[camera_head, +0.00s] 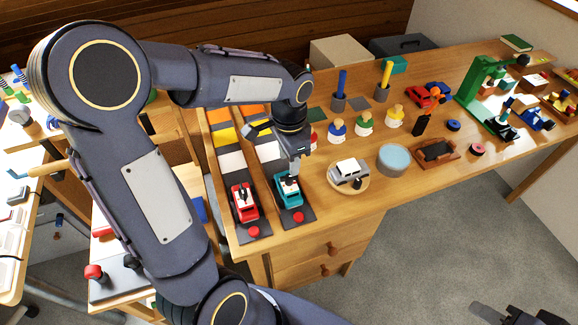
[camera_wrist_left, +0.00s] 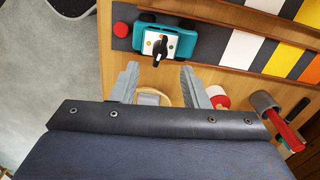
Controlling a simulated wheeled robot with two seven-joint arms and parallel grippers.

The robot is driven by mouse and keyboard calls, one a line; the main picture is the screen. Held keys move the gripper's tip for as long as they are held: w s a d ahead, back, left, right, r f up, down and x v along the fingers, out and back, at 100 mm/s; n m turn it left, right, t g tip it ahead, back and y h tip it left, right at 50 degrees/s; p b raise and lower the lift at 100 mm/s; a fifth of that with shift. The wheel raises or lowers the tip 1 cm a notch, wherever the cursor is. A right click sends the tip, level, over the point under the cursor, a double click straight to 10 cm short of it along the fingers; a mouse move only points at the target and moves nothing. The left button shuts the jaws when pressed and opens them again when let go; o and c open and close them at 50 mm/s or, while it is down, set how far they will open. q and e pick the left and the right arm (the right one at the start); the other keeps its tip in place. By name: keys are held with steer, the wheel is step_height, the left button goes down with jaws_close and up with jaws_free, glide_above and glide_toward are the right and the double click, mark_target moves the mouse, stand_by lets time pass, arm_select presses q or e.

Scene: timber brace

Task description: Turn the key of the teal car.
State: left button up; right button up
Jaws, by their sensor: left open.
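The teal car (camera_head: 289,198) sits on a dark strip at the table's near left end. In the left wrist view the teal car (camera_wrist_left: 184,45) has a pale top plate with a black key (camera_wrist_left: 159,48) standing in it. My left gripper (camera_head: 294,170) is over the teal car, pointing down. In the left wrist view my left gripper (camera_wrist_left: 160,82) has its two fingers apart, with nothing between them. The key appears just beyond the fingertips, and I see no contact. My right gripper (camera_head: 512,314) shows only partly at the bottom right edge, over the floor.
A red car (camera_head: 243,204) stands on the parallel strip to the left. Red buttons (camera_head: 298,217) (camera_head: 254,231) sit at the strips' near ends. A silver car (camera_head: 348,171) on a round wooden base and a light blue round tin (camera_head: 393,159) stand to the right.

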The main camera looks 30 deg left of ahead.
mark_target(289, 176)
arm_select(q)
steer(key=shift+r, duration=0.55)
steer(key=shift+o, duration=0.5)
steer(key=shift+o, duration=1.3)
steer(key=shift+n, duration=0.3)
steer(key=shift+o, duration=0.7)
steer(key=shift+f+n+b, duration=0.2)
steer(key=shift+n+b, duration=0.35)
steer(key=shift+n, duration=0.05)
steer(key=n+b, duration=0.3)
steer(key=n, duration=0.4)
steer(key=shift+w+f+n, duration=0.1)
steer(key=shift+f+n, duration=0.05)
steer(key=shift+n, duration=0.15)
steer(key=n+b, duration=0.1)
steer(key=n, duration=0.4)
steer(key=shift+n+b, duration=0.3)
steer(key=shift+b, duration=0.05)
step_height(289, 176, down, 7)
steer(key=shift+f+b, duration=0.15)
steer(key=shift+b, duration=0.3)
steer(key=c, duration=1)
